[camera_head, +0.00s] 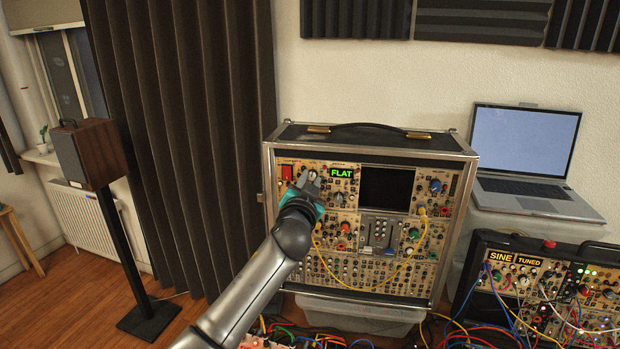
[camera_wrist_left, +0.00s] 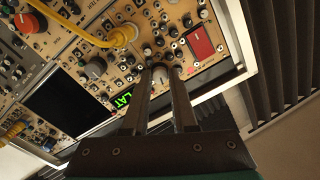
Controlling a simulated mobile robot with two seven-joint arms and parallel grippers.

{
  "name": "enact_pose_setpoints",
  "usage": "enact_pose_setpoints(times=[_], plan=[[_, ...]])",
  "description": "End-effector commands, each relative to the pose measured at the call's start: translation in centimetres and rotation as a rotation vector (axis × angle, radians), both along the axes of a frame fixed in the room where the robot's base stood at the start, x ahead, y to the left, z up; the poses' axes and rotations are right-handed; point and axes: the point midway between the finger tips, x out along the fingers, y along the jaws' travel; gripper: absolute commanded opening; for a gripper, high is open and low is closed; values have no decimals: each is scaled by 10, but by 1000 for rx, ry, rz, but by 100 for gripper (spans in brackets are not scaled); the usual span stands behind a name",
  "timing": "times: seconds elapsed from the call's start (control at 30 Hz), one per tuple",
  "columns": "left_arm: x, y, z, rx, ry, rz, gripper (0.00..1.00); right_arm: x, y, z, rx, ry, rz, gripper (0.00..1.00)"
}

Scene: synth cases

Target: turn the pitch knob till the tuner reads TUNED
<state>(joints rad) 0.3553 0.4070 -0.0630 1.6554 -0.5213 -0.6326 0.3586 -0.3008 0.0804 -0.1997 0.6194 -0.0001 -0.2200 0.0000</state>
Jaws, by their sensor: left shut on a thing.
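The modular synth case (camera_head: 455,215) stands upright against the wall. Its small green display (camera_head: 341,172) reads FLAT; part of the word also shows in the left wrist view (camera_wrist_left: 124,99). My left gripper (camera_head: 309,178) reaches the upper left of the panel. In the left wrist view its fingers (camera_wrist_left: 163,72) are shut on a pale round knob (camera_wrist_left: 160,76), taken here as the pitch knob. The gripper hides most of this knob in the head view. My right gripper is not in view.
A dark screen (camera_head: 386,189) and a yellow cable (camera_head: 400,268) are on the same panel. Several cables lie below.

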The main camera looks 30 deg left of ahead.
Motion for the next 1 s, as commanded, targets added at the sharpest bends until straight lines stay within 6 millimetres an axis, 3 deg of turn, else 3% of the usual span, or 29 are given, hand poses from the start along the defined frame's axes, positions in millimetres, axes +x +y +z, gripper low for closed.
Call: enact_pose_setpoints(times=[0.17,0.47,0.5,0.7,1.0], plan=[[0,0,0,94,37,0,0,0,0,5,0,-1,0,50],[0,0,0,102,40,0,0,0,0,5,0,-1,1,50],[0,0,0,102,40,0,30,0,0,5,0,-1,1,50],[0,0,0,101,39,0,53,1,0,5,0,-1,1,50],[0,0,0,100,39,0,56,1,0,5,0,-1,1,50]])
